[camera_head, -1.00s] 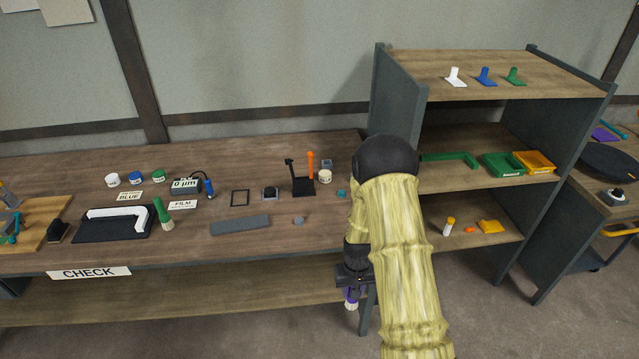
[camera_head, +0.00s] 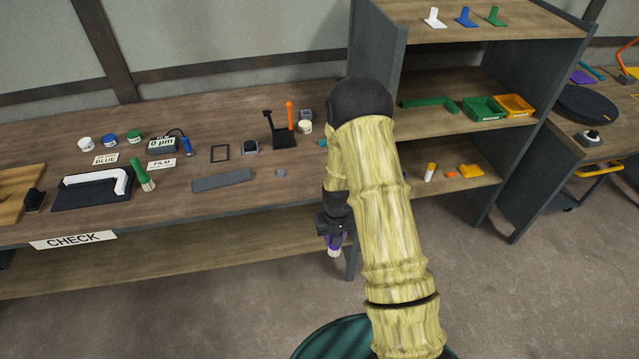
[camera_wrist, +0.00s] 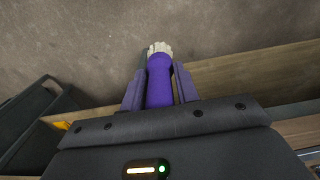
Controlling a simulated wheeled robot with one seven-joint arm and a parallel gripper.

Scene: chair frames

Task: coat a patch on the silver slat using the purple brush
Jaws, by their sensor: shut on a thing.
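My gripper (camera_wrist: 159,92) is shut on the purple brush (camera_wrist: 159,80), whose pale bristles point away from the wrist in the wrist view. In the head view the purple brush (camera_head: 334,243) hangs bristles down from my gripper (camera_head: 333,232), in front of the bench's front edge near its right end. A flat grey slat (camera_head: 222,180) lies on the bench to the left of my gripper, apart from the brush. I cannot tell for sure whether it is the silver slat.
A CHECK label (camera_head: 74,240) is on the bench front. A green-handled brush (camera_head: 142,175) stands beside a white angled piece (camera_head: 98,180) on a black tray. A black stand (camera_head: 283,138) with an orange upright is at the back. A shelf unit (camera_head: 395,85) rises right of the bench.

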